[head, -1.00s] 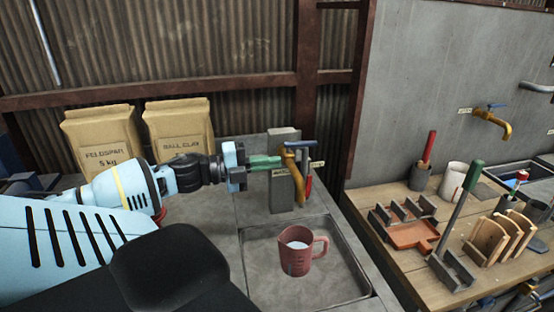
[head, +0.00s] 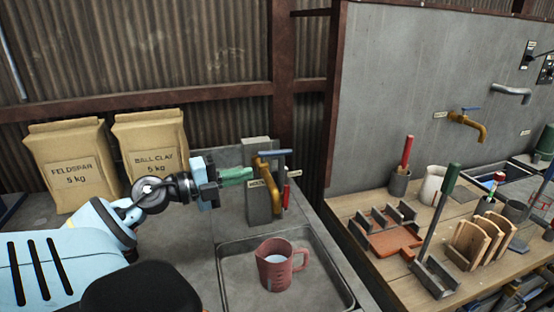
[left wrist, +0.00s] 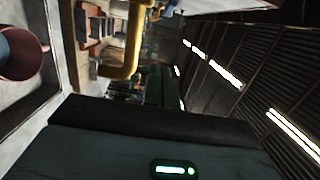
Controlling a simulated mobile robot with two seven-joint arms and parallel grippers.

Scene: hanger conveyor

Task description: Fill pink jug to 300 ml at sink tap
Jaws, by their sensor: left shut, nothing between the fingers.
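The pink jug (head: 281,265) stands upright in the shallow metal sink (head: 230,285), its handle to the right. Pale liquid shows inside it; I cannot read the level. The brass tap (head: 266,172) with a blue lever (head: 275,153) is mounted on a grey post just behind and above the jug. I see no clear stream from its spout. My left gripper (head: 250,174) is shut and empty, its green fingertips just left of the tap. In the left wrist view the jug (left wrist: 20,55) is at the left edge and the tap (left wrist: 128,55) is near the top. My right gripper is not in view.
Two paper sacks, feldspar (head: 72,168) and ball clay (head: 150,148), stand at the back left. A wooden bench (head: 350,205) to the right holds racks, cups and tools. A second brass tap (head: 468,123) is on the grey wall.

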